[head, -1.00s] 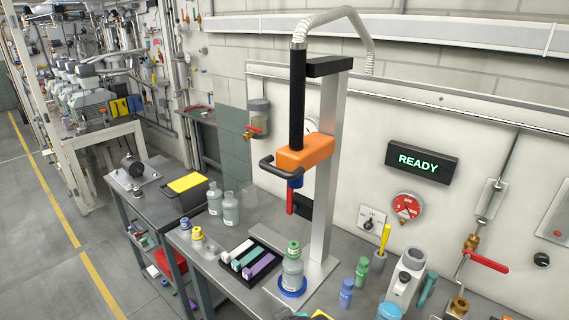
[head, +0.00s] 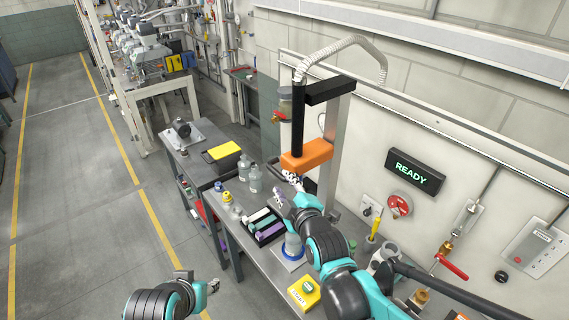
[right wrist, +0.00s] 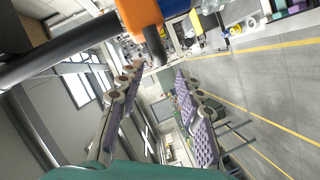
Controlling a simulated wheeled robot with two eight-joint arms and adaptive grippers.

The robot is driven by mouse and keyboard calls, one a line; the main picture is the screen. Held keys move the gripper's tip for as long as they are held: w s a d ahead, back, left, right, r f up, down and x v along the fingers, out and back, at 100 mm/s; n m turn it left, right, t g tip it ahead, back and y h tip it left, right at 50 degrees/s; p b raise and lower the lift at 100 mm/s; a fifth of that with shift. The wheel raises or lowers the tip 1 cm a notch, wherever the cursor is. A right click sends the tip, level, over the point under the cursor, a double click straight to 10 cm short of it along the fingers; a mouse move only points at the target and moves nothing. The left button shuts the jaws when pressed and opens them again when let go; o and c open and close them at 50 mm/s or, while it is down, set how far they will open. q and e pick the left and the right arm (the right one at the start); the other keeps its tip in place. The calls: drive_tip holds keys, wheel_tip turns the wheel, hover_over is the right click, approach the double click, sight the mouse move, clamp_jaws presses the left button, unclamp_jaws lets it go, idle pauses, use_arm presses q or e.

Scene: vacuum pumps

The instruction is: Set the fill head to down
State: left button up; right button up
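The fill head is an orange block (head: 306,155) on a black vertical tube beside a grey post, raised well above the bench. Its black handle shows in the right wrist view (right wrist: 154,43), with the orange block (right wrist: 138,16) beside it. My right gripper (head: 288,186) is just below the block, at the handle. In the right wrist view its two fingers (right wrist: 158,72) are spread, with the handle's end near the gap between the tips; I see no contact. A bottle (head: 292,246) stands below, partly hidden by my right arm. My left gripper (head: 212,286) is low at the front, its opening unclear.
A black tray (head: 268,238) with coloured pieces and grey bottles (head: 249,175) stand left of the post. A yellow box with a green button (head: 305,291) is at the bench front. The sign (head: 415,171) reads READY. Open floor lies left.

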sight(278, 176)
drive_tip(key=shift+w+a+r, duration=0.1)
drive_tip(key=shift+w+a, duration=0.2)
drive_tip(key=shift+w, duration=0.05)
drive_tip(key=x, duration=0.7)
drive_tip(key=shift+w+d, duration=0.1)
clamp_jaws()
